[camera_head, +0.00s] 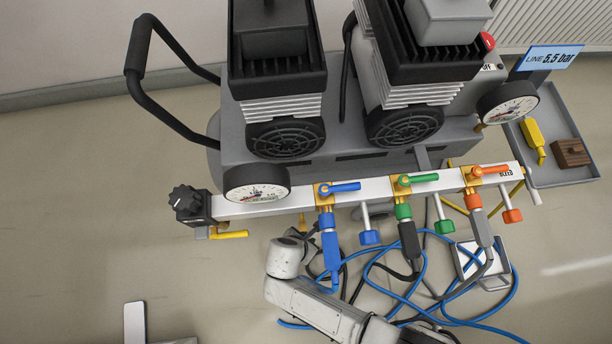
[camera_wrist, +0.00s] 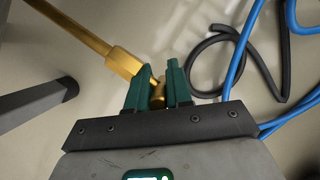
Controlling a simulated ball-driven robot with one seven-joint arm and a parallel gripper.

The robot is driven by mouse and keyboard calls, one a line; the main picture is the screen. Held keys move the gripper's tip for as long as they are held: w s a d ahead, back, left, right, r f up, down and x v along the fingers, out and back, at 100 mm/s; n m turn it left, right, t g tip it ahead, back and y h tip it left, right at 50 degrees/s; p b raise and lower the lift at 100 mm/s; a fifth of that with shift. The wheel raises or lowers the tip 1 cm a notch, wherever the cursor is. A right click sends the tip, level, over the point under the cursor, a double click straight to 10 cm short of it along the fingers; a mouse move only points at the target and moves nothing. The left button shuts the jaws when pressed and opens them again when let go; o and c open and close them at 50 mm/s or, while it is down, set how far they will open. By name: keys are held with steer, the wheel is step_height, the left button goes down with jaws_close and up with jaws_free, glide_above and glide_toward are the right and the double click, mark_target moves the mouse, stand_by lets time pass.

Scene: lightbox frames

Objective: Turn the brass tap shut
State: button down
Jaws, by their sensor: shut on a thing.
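In the wrist view a brass tap (camera_wrist: 124,62) comes in from the upper left as a long rod that ends in a thicker squared block. A small brass piece, which looks like its handle, sits between the green fingers of my gripper (camera_wrist: 158,84). The fingers are shut on this piece, and the brass block lies just left of the left finger. How far the tap is turned cannot be told. In the head view my arm reaches in below the white manifold bar, and the gripper and the held tap cannot be made out there.
The manifold bar (camera_head: 270,207) carries blue (camera_head: 341,187), green (camera_head: 419,179) and orange (camera_head: 490,171) valve handles. Blue hoses (camera_head: 405,298) and black hoses lie coiled on the floor near my arm. A grey tray (camera_head: 583,178) stands at the right. The left floor is mostly clear.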

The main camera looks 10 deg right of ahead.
steer(key=shift+r+p, duration=0.15)
steer(key=shift+p, duration=0.3)
steer(key=y+b, duration=0.1)
steer(key=y, duration=0.3)
steer(key=f+m+y+b, duration=0.1)
steer(key=y, duration=0.3)
steer(key=f+m+t+y+b, duration=0.1)
steer(key=y, duration=0.3)
steer(key=shift+w+d, duration=0.1)
steer(key=shift+d, duration=0.05)
steer(key=shift+r+m+t+y+b, duration=0.25)
steer(key=shift+y+b, duration=0.35)
steer(key=shift+y, duration=0.65)
steer(key=shift+r+m+t+y+b, duration=0.2)
steer(key=shift+y+b, duration=0.4)
steer(key=shift+y, duration=0.65)
